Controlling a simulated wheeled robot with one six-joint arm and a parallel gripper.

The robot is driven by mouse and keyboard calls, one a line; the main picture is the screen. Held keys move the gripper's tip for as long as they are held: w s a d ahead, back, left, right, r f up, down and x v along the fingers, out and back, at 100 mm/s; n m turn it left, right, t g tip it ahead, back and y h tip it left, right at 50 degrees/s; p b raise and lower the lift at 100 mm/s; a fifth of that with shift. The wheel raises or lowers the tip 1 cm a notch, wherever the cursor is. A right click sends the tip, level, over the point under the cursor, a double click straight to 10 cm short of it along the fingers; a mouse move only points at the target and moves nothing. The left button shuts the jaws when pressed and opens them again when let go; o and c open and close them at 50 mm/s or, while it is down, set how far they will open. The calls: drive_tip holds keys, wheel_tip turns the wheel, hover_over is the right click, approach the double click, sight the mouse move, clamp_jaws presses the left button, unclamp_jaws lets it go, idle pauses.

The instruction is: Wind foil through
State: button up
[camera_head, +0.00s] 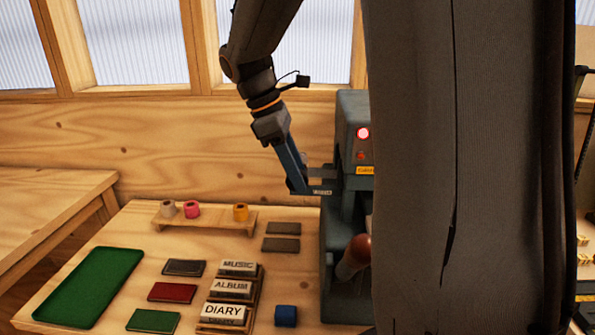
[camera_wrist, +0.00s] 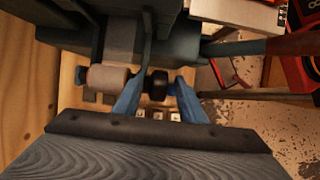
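My gripper (camera_head: 312,190) is at the left side of the grey-green press (camera_head: 350,105). In the wrist view its two blue fingers (camera_wrist: 158,88) stand apart, one on each side of a black knob (camera_wrist: 157,84), with small gaps showing; I cannot tell whether they touch it. A pale beige roll (camera_wrist: 108,78) sits on the press just left of the fingers. In the head view, a greyish roll (camera_head: 168,208), a pink roll (camera_head: 192,209) and a gold roll (camera_head: 240,211) stand on a wooden rack (camera_head: 205,222). My own body hides the press's right part.
The bench holds a green tray (camera_head: 85,285), dark, red and green covers (camera_head: 172,292), two grey plates (camera_head: 282,236), MUSIC, ALBUM and DIARY blocks (camera_head: 228,290) and a blue cube (camera_head: 286,315). The press has a brown-handled lever (camera_head: 353,256) and a lit red lamp (camera_head: 363,133).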

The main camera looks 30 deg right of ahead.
clamp_jaws()
drive_tip(key=shift+r+p, duration=0.1)
drive_tip(key=shift+p, duration=0.25)
drive_tip(key=shift+s+d+t+y+p, duration=0.25)
drive_tip(key=shift+t+y+p, duration=0.25)
drive_tip(key=shift+y+p, duration=0.4)
drive_tip(key=shift+d+t+y+p, duration=0.15)
drive_tip(key=shift+t+y+p, duration=0.5)
drive_tip(key=shift+p, duration=0.2)
drive_tip(key=shift+d+t+y+p, duration=0.1)
drive_tip(key=shift+t+y+p, duration=0.3)
drive_tip(key=shift+y, duration=0.45)
drive_tip(key=shift+f, duration=0.2)
unclamp_jaws()
